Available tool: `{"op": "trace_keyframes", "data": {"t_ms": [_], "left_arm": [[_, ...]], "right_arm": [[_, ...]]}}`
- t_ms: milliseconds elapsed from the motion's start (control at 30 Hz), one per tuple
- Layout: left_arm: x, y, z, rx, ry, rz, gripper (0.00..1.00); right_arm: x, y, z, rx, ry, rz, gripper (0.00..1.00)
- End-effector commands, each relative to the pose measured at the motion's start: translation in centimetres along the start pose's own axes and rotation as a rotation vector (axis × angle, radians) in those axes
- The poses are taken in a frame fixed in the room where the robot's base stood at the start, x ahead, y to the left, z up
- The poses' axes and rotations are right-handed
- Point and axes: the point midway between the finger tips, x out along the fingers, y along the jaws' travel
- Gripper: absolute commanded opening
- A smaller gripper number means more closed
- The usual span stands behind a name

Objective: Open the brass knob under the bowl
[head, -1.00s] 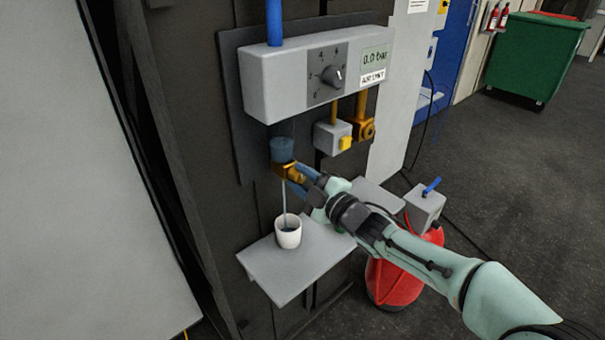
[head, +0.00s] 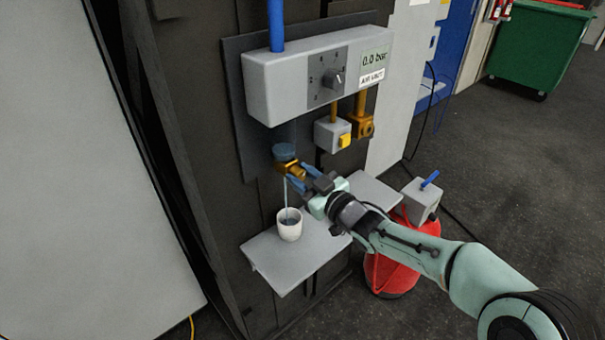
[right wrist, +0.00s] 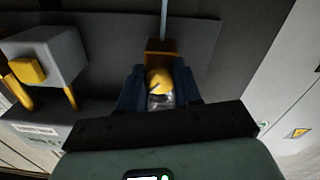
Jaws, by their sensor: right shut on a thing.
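The bowl (head: 285,152) is a bluish, see-through cup under the grey regulator box (head: 300,82). The brass knob (head: 290,167) sits just below it and also shows in the right wrist view (right wrist: 159,80). My right gripper (head: 298,176) is shut on the brass knob, with its blue fingers on both sides. A thin stream runs from below the knob into a white cup (head: 290,229) on the shelf, and bluish liquid shows inside the cup. My left gripper is in neither view.
A grey box with a yellow button (head: 345,140) and a brass valve (head: 365,127) are right of the bowl. The grey shelf (head: 275,268) is below. A red tank (head: 395,275) stands near my right forearm.

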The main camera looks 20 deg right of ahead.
Motion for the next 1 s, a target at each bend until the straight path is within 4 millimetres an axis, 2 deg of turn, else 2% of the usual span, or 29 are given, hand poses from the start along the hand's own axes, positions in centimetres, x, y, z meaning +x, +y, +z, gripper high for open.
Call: {"op": "trace_keyframes", "data": {"t_ms": [600,633,700,1000], "left_arm": [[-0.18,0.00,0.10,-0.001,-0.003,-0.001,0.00],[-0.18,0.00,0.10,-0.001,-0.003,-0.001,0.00],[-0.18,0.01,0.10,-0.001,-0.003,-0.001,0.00],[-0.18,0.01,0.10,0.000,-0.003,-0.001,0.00]], "right_arm": [[-0.01,0.01,0.05,0.046,-0.002,0.000,0.03],[-0.01,0.01,0.06,0.046,-0.003,0.000,0.37],[-0.01,0.01,0.05,0.046,-0.002,0.000,0.59],[-0.08,0.02,0.01,0.045,-0.002,0.000,0.59]]}}
